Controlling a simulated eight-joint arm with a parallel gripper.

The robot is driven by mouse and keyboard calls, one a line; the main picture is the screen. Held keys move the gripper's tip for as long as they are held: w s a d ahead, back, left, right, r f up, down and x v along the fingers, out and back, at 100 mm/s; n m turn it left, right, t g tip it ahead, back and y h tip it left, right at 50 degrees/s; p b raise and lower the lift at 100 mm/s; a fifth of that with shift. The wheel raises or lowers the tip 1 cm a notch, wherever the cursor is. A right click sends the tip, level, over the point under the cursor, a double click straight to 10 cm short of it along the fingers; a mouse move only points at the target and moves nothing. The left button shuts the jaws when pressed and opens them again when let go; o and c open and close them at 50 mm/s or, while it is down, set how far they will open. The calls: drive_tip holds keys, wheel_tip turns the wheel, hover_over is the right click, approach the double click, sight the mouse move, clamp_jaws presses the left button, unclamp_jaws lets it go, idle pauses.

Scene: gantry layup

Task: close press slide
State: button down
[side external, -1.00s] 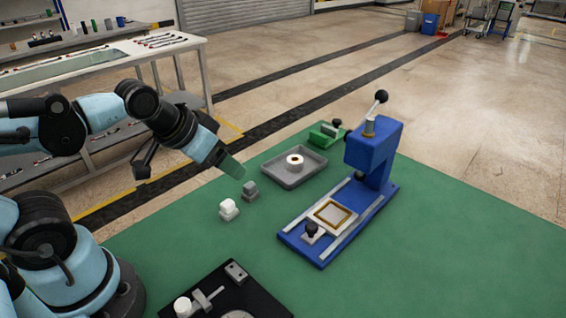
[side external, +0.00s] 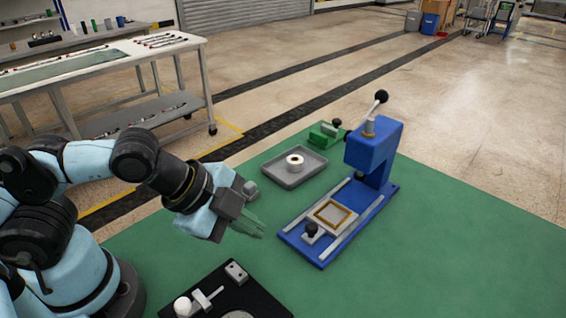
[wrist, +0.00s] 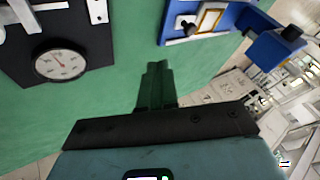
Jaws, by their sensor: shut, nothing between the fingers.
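The blue press (side external: 372,150) stands on the green mat, with its lever and black ball raised at the top. Its slide (side external: 331,216), a pale plate with a brown-edged square frame, sits out on the rails at the front of the base. A black knob (side external: 311,229) stands at the slide's near end. The slide also shows in the wrist view (wrist: 207,21) at the top. My gripper (side external: 262,232) is shut and empty, left of the press base and apart from the knob. In the wrist view its fingers (wrist: 157,68) are together over bare mat.
A grey tray (side external: 270,176) with a tape-like roll (side external: 294,161) lies behind my gripper. A green fixture (side external: 323,136) stands beyond it. A black plate with a dial (wrist: 62,62) lies at the near edge. Bare mat separates the plate from the press.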

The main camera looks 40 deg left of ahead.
drive_tip(key=shift+x, duration=5.1)
drive_tip(key=shift+w+a, duration=0.2)
drive_tip(key=shift+w, duration=0.75)
drive_tip(key=shift+w+a, duration=0.2)
drive_tip(key=shift+w, duration=0.7)
drive_tip(key=shift+w, duration=0.1)
approach(342, 214)
drive_tip(key=x, duration=0.5)
